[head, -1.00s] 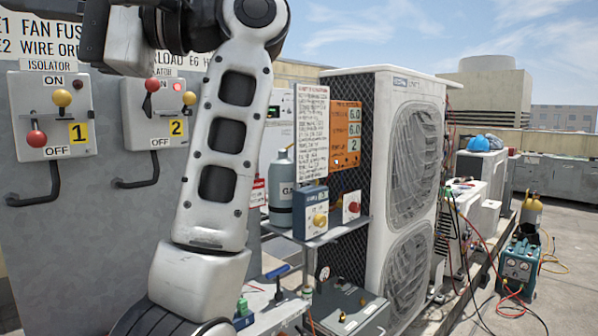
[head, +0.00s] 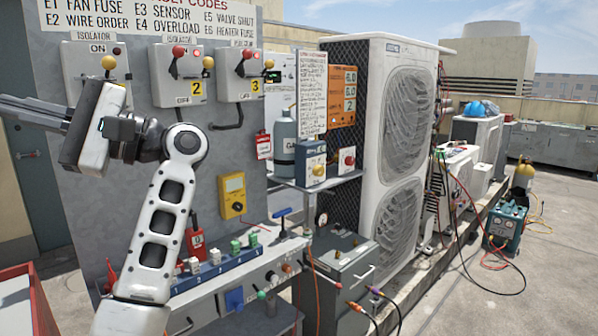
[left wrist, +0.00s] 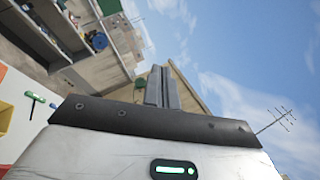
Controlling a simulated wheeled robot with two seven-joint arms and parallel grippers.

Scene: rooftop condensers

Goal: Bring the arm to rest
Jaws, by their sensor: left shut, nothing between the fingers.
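My left arm (head: 163,215) rises from the bottom of the head view, bends at a joint near the isolator panel, and its wrist points left. My left gripper (head: 30,112) is at the left edge of the head view, with its dark fingers pointing left, away from the condensers. In the left wrist view its two fingers (left wrist: 162,88) lie together, shut, with nothing between them. They stand against sky and a tilted view of the rooftop. My right gripper is in neither view.
A grey isolator panel (head: 150,125) with switches stands behind my arm. A workbench (head: 225,268) with a yellow meter (head: 232,196) above it is right of the arm. A large condenser (head: 380,140) stands further right. A red-edged bin (head: 40,295) is at lower left.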

